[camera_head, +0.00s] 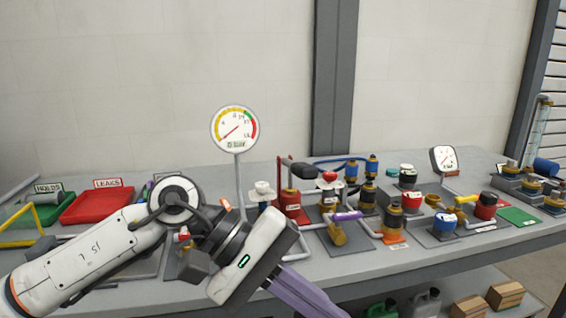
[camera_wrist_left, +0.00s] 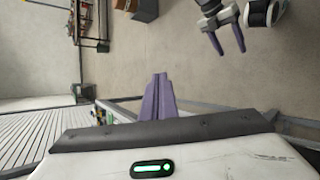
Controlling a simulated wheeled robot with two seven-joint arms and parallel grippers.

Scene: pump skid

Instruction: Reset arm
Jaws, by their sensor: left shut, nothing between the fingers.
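My left arm (camera_head: 90,258) comes in from the left in the head view, in front of the bench. My left gripper (camera_head: 325,306) points down and to the right, with its purple fingers together and the tips near the bottom edge. In the left wrist view the left gripper (camera_wrist_left: 159,80) is shut and empty. My right gripper (camera_wrist_left: 230,48) shows at the top right of the left wrist view, with its two purple fingers apart and nothing visible between them. It is not in the head view.
The grey bench (camera_head: 405,260) carries a round gauge (camera_head: 235,128) on a stem, several pumps and valves, a second gauge (camera_head: 444,158), a red tray (camera_head: 97,205) and a green tray (camera_head: 40,213). Boxes (camera_head: 505,295) and cans stand on a shelf below.

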